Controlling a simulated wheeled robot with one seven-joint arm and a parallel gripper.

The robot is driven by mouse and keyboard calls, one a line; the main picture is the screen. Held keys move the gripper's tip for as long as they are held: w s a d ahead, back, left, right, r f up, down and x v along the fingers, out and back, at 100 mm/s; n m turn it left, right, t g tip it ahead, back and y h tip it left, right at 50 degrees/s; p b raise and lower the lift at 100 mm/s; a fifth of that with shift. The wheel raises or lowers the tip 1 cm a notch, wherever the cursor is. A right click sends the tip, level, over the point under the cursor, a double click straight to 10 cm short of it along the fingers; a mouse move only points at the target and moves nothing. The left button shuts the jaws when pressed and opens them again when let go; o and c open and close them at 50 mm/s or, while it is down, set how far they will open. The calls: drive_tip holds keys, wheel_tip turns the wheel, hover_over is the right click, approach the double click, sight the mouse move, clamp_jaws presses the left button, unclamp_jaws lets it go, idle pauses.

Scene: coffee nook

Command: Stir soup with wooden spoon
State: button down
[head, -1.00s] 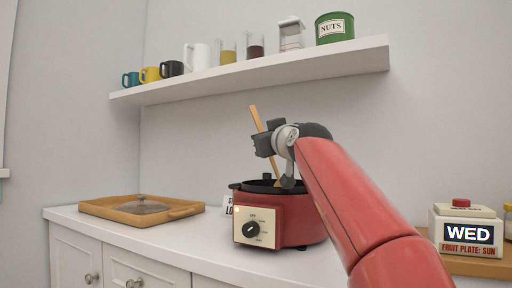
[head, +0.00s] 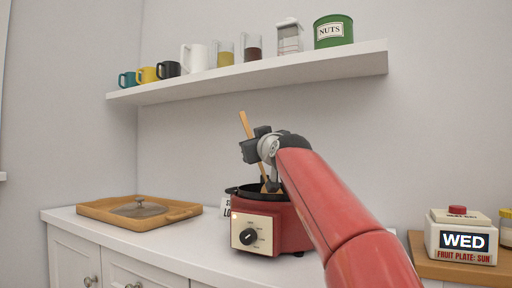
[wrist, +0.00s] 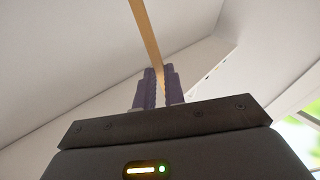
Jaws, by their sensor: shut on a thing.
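The wooden spoon (head: 245,124) stands tilted, its handle leaning to the upper left and its lower end inside the open red soup pot (head: 272,220). My gripper (head: 256,142) is shut on the spoon above the pot's black rim. In the wrist view the fingers (wrist: 158,88) close around the handle (wrist: 146,32), which runs up out of the picture. The soup and the spoon's bowl are hidden by the pot wall and my arm.
A wooden tray (head: 180,213) holding a glass lid (head: 140,209) lies on the counter at left. A white shelf (head: 250,72) with mugs, jars and a green nuts tin (head: 333,32) hangs above. A day display box (head: 462,238) stands at right.

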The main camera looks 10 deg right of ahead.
drive_tip(key=shift+s+d, duration=0.4)
drive_tip(key=shift+d, duration=0.05)
drive_tip(key=w+a+r+p, duration=0.1)
drive_tip(key=a+r+p, duration=0.1)
drive_tip(key=r+p, duration=0.3)
drive_tip(key=w+a+r+p, duration=0.1)
drive_tip(key=r+p, duration=0.5)
drive_tip(key=p, duration=0.2)
drive_tip(key=shift+w+a+p, duration=0.3)
drive_tip(key=shift+a+p, duration=0.05)
drive_tip(key=shift+p, duration=0.05)
idle(0.4)
idle(0.5)
drive_tip(key=shift+r+p, duration=1.55)
drive_tip(key=shift+r, duration=1)
